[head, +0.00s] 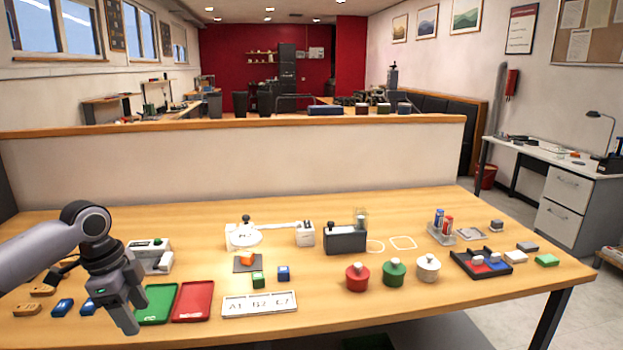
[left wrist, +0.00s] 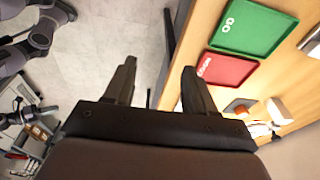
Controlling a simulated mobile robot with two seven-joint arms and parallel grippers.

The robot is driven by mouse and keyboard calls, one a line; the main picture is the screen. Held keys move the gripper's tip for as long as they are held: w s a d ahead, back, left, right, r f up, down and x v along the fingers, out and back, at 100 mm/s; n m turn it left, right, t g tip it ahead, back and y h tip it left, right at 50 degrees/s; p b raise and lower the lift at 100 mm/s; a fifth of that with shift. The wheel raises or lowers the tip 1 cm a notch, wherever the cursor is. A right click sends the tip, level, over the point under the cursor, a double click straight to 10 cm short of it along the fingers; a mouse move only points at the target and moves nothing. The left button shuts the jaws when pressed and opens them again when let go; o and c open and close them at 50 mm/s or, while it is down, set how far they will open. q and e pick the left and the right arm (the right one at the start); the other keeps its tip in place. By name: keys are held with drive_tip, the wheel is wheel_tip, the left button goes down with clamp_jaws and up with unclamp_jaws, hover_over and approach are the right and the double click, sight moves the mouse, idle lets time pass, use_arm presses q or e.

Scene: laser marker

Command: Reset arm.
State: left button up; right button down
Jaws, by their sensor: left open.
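My left gripper (head: 128,305) hangs over the left front part of the wooden table, in front of the left side of the green tray. Its two fingers show apart and empty in the left wrist view (left wrist: 160,85). In that view the floor and the table's edge lie beyond the fingers. My right gripper is not seen in the head view. The green tray (head: 157,303) and the red tray (head: 193,301) lie side by side just right of my left gripper. Both also show in the left wrist view, the green one (left wrist: 250,25) and the red one (left wrist: 226,69).
Orange and blue pieces lie left of my gripper. A low partition (head: 240,165) stands behind.

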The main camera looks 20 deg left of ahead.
use_arm(q)
drive_tip(key=d+f+n+t+h, duration=0.1)
drive_tip(key=d+f+n+t, duration=0.25)
drive_tip(key=d+f, duration=1.55)
drive_tip(key=s+d+f+n+t, duration=0.2)
drive_tip(key=s+d+n, duration=0.1)
drive_tip(key=s, duration=0.3)
drive_tip(key=s+d+f+n+t, duration=0.3)
drive_tip(key=s+d, duration=0.2)
drive_tip(key=shift+s+t, duration=0.35)
